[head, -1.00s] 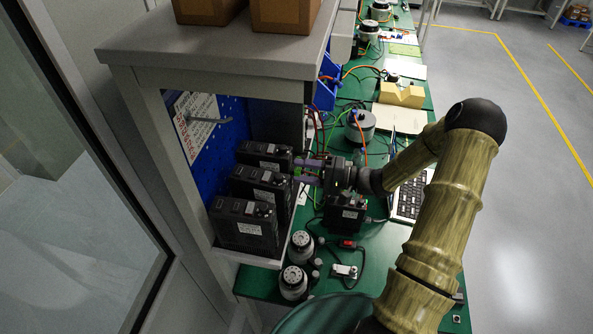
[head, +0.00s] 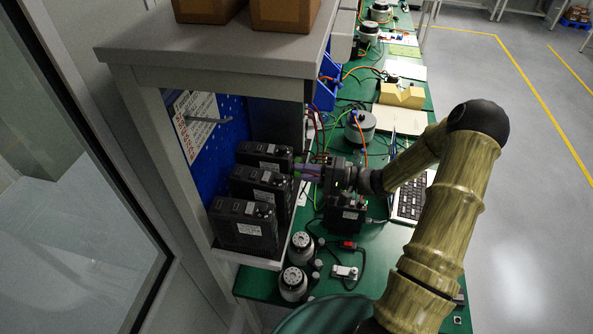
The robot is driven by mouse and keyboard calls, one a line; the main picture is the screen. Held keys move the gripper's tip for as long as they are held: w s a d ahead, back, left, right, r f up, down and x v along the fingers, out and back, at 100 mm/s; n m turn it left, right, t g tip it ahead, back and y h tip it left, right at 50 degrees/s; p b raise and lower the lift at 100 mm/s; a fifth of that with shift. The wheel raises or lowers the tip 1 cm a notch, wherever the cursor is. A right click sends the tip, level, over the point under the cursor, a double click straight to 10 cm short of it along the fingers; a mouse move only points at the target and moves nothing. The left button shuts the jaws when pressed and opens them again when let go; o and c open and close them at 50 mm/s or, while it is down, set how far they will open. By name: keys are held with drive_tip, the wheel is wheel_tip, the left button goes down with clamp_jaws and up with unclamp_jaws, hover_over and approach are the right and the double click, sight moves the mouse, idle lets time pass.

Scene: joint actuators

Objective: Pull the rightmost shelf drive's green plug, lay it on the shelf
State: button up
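Three black drives stand side by side on the shelf (head: 268,256): the far drive (head: 262,155), the middle drive (head: 258,184) and the near drive (head: 243,226). Their fronts face right. My gripper (head: 299,171) reaches in from the right, its purple fingers level with the far drive's front, by the gap to the middle drive. The fingers are drawn together. A small bit of green plug (head: 297,175) shows at their tips, mostly hidden by them. The fingers appear shut on it. Whether it still sits in its socket is too small to tell.
A cabinet top with brown boxes (head: 285,12) overhangs the shelf. Below, the green bench holds round motors (head: 293,283), another black drive (head: 344,213), cables and a keyboard (head: 409,200). The bare shelf strip in front of the drives is narrow.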

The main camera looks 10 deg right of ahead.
clamp_jaws()
drive_tip(key=shift+d, duration=0.15)
drive_tip(key=shift+s+d, duration=0.25)
drive_tip(key=shift+d, duration=0.25)
drive_tip(key=shift+d, duration=0.15)
drive_tip(key=shift+b+v, duration=0.4)
drive_tip(key=shift+v, duration=1.75)
drive_tip(key=shift+s, duration=0.1)
